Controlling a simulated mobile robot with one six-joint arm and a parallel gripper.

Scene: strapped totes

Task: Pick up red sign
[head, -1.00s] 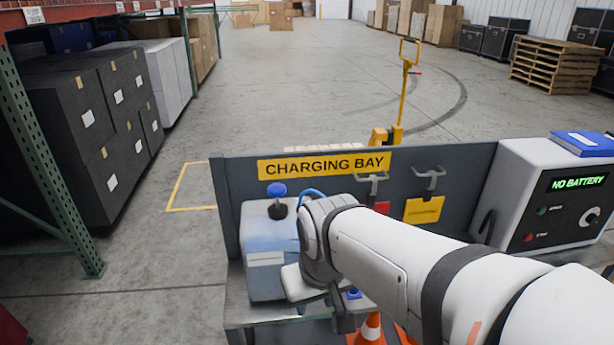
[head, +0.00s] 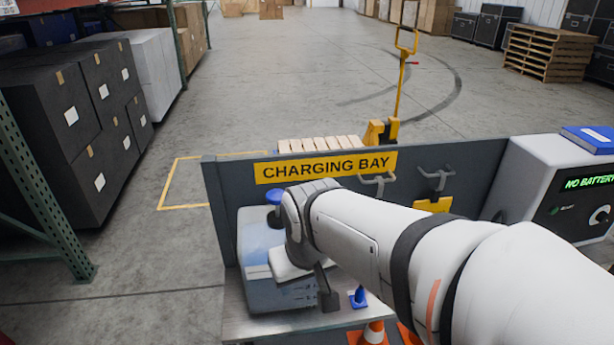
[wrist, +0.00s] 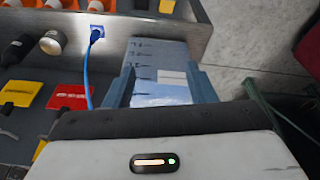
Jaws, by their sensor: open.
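The red sign (wrist: 70,97) shows at the left of the wrist view, flat against the dark panel, left of my gripper (wrist: 161,90). In the head view the red sign is hidden behind my arm. My gripper is open, with its two grey-blue fingers apart in the wrist view. A blue-grey container (wrist: 160,62) shows between and beyond the fingers; I cannot tell whether they touch it. In the head view my gripper (head: 328,292) points down beside this container, over the bench.
A yellow sign (head: 433,204) hangs on the panel right of my arm. A blue plug (head: 357,298) sits on the bench (head: 255,328), and its blue cable (wrist: 87,75) runs near the left finger. A grey charger box (head: 540,180) stands at the right.

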